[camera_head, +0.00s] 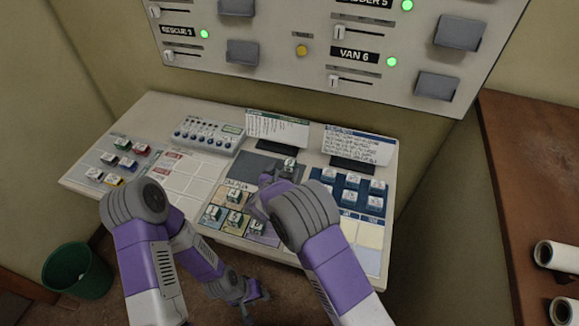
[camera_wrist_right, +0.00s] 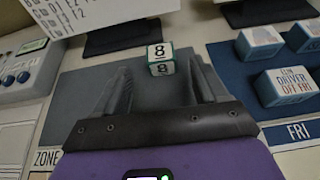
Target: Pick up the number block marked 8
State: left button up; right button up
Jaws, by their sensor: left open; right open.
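The number block marked 8 (camera_wrist_right: 160,57) is a small white and green cube on a dark grey panel. It stands ahead of and between the fingertips of my right gripper (camera_wrist_right: 158,80) in the right wrist view, and nothing holds it. In the head view the block (camera_head: 289,164) is small, just beyond my right gripper (camera_head: 277,179). My right gripper is open and empty, low over the console (camera_head: 100,140). My left gripper (camera_head: 254,299) is open and empty, low in front of the console, partly hidden by my arm.
Several other number blocks (camera_head: 235,218) stand on coloured squares nearer me. Blue labelled blocks (camera_wrist_right: 285,84) stand on a blue tray to the right. Two upright cards (camera_head: 277,129) stand behind the 8 block. A green bin (camera_head: 78,271) is on the floor at the left.

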aim_at(288, 165)
jog(key=x, duration=0.3)
jog(key=shift+w+d+f, duration=0.1)
jog(key=shift+w+f, duration=0.1)
jog(key=shift+f, duration=0.05)
jog(key=c, duration=1.1)
